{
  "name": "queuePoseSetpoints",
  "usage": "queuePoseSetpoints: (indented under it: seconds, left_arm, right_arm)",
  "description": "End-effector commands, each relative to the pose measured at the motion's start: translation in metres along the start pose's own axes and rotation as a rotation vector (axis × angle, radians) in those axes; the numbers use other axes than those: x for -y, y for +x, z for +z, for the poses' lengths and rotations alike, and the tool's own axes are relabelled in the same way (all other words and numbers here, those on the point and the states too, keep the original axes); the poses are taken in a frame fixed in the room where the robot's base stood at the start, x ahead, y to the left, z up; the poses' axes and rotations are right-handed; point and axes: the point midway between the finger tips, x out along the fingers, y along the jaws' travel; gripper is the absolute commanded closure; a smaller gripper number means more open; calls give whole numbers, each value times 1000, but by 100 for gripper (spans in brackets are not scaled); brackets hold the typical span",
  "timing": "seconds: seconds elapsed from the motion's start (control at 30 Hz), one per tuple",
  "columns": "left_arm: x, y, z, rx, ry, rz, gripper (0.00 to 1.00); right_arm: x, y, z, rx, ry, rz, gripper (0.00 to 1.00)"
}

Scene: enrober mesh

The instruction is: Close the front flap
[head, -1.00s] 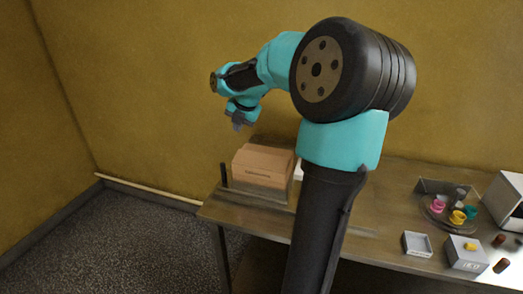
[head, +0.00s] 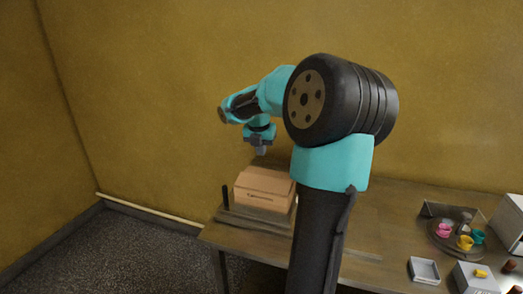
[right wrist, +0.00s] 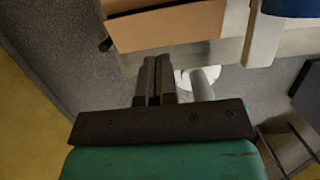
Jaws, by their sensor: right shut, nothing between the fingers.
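A cardboard box (head: 262,200) with dark print on its front sits at the left end of the table. Its top looks mostly covered by panels; I cannot tell clearly which one is the front flap or how far it is open. My right gripper (head: 261,151) is above the box's far side, pointing down, apart from it in the head view. In the right wrist view the gripper's fingers (right wrist: 155,77) are together and empty, and a brown cardboard panel (right wrist: 165,27) shows beyond them. My left gripper is not in view.
The box stands in a low grey tray or frame (head: 250,224) with a dark post (head: 226,197) at its left. At the right are a round tray (head: 441,240) with coloured cups, a small open tray (head: 424,271) and a white box (head: 476,279). The table's middle is largely clear.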

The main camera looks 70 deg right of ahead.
Motion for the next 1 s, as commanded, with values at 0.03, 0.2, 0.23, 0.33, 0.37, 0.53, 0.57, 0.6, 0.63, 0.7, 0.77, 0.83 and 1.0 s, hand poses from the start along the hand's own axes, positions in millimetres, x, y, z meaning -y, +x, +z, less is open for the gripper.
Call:
queuePoseSetpoints:
  seconds: [0.03,0.2,0.23,0.33,0.37,0.53,0.57,0.6,0.63,0.7,0.77,0.83,1.0]
  left_arm:
    - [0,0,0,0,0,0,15]
    - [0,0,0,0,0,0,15]
    - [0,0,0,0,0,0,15]
    - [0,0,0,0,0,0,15]
    - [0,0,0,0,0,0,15]
    - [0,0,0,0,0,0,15]
    - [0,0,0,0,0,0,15]
    - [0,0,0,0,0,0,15]
    - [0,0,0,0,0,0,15]
    - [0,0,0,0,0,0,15]
    - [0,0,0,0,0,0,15]
    - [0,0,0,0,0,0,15]
    - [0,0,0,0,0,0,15]
  right_arm:
    - [0,9,0,-2,0,-2,100]
    - [0,38,0,-3,0,-2,100]
    - [0,43,0,-3,0,-2,100]
    - [0,60,0,-3,-1,-2,100]
    - [0,65,0,-3,-1,-3,100]
    - [0,93,0,-3,0,-2,100]
    - [0,97,-1,-3,1,-2,100]
    - [0,101,0,-2,1,0,100]
    - [0,105,0,-1,0,0,100]
    - [0,111,0,-1,-1,0,100]
    - [0,114,0,0,-1,1,100]
    - [0,116,0,0,-1,1,100]
    - [0,116,0,1,0,1,100]
